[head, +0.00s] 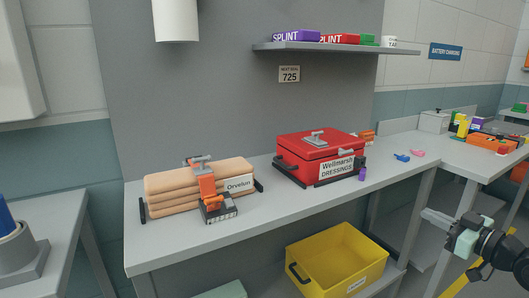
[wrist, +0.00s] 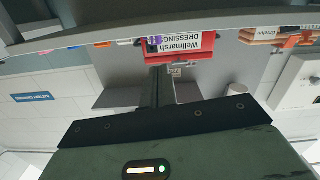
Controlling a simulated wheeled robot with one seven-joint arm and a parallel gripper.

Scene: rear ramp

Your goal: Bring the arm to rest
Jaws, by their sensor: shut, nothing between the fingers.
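My gripper (head: 426,214) is at the lower right of the head view, its narrow fingers pointing left in front of the bench's right part. It is shut and empty, and apart from the bench and the yellow bin. In the wrist view its dark fingers (wrist: 158,76) are together, with nothing between them. Beyond them the red dressings box (wrist: 178,48) shows near the top of that view. Most of my arm lies outside the head view.
The bench (head: 250,212) bears a strapped tan stack (head: 175,187) and the red box (head: 300,147). A yellow bin (head: 335,260) stands below on the right. A shelf (head: 315,48) holds small packs. A side bench (head: 465,152) with several items is at right.

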